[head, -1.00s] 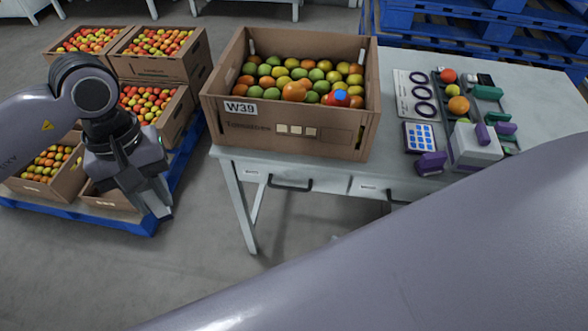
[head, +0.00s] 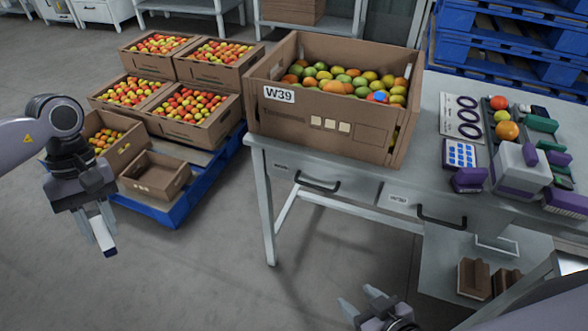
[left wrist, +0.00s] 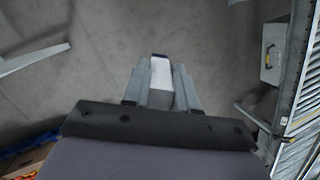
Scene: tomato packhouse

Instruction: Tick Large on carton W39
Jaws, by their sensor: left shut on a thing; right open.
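Carton W39 (head: 279,119) is an open brown carton of mixed red, orange and green tomatoes on the table, upright in the head view. Its front bears a white W39 label (head: 279,94) and a row of three pale squares (head: 330,124); any marks or words by them are too small to read. My left gripper (head: 100,225) is left of the table over the floor, well away from the carton. It is shut on a white marker-like thing (left wrist: 160,72) with a dark tip. My right gripper (head: 366,308) is open and empty, low in front of the table.
The grey table (head: 430,142) holds a blue-buttoned keypad (head: 460,154), purple rings on a card (head: 468,115), and a white-and-purple device (head: 518,170) at right. Drawer handles (head: 318,184) stick out in front. Cartons on a blue pallet (head: 165,215) stand at left.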

